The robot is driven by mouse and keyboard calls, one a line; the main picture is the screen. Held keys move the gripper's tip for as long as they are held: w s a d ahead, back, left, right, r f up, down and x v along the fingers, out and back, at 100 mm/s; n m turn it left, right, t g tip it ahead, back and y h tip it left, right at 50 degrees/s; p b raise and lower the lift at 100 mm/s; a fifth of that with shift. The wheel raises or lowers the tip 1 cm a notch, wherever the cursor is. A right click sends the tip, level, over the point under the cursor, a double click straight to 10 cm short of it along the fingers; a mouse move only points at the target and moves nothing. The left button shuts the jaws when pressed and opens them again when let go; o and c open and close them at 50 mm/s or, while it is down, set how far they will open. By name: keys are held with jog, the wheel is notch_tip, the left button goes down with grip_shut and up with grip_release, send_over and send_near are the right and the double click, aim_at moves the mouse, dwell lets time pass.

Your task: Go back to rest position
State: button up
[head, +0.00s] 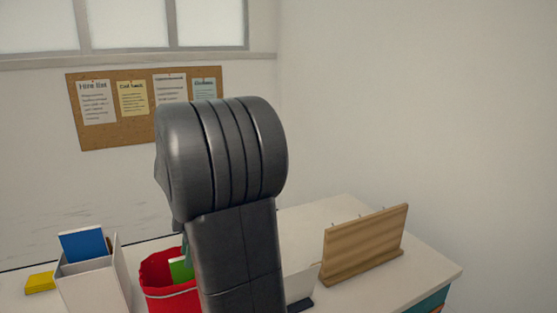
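My own dark arm fills the middle of the head view, rising upright in front of the desk. Its thick ribbed joint stands near the corkboard. My gripper is not seen in this view, so its fingers and anything in them are hidden.
A pale desk (440,272) runs along the wall. It bears a yellow block (40,283), a white holder (95,287) with a blue item (84,244), a red bin (165,297) with a green item (181,269), and a wooden board (365,244). A corkboard (100,137) hangs behind.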

jog(key=shift+f, duration=0.15)
jog(key=shift+f+b, duration=0.25)
jog(key=shift+b, duration=0.1)
jog(key=d+b+v, duration=0.1)
jog(key=b+v, duration=0.1)
jog(key=v, duration=1)
jog(key=x, duration=0.9)
jog(key=p+x, duration=0.1)
jog(key=x, duration=0.4)
jog(key=shift+a, duration=0.3)
notch_tip(320, 180, up, 19)
jog(key=p, duration=0.6)
jog(key=shift+f, duration=0.2)
